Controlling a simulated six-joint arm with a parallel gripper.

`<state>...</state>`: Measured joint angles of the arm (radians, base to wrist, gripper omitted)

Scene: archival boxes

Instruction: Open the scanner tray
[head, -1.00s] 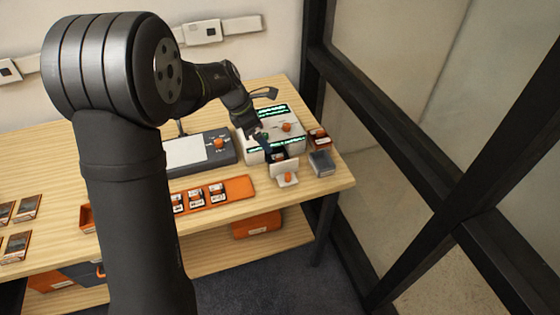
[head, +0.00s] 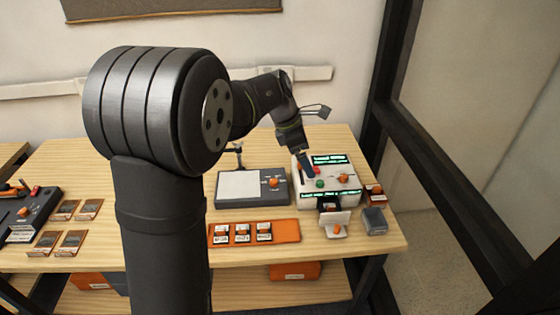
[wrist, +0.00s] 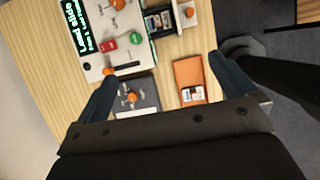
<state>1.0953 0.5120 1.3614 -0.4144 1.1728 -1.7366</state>
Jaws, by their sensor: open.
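The white scanner (head: 345,187) with green-lit displays stands at the right of the bench; its display, partly readable in the wrist view (wrist: 72,22), says "Load Slide". A red button and a green button (head: 320,183) sit on its top. Its tray (head: 335,217), with an upright white front and an orange knob (head: 337,229), sticks out at the front; in the wrist view the tray (wrist: 176,18) appears drawn out with a dark slide-like piece in it. My gripper (head: 308,172) is over the scanner's left top near the red button. Its fingers (wrist: 163,68) are wide apart and empty.
A grey pad device (head: 245,188) stands left of the scanner. An orange holder (head: 285,231) with slides lies in front of it. A small grey box (head: 374,221) is right of the tray. A dark-framed glass wall (head: 455,205) bounds the right side.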

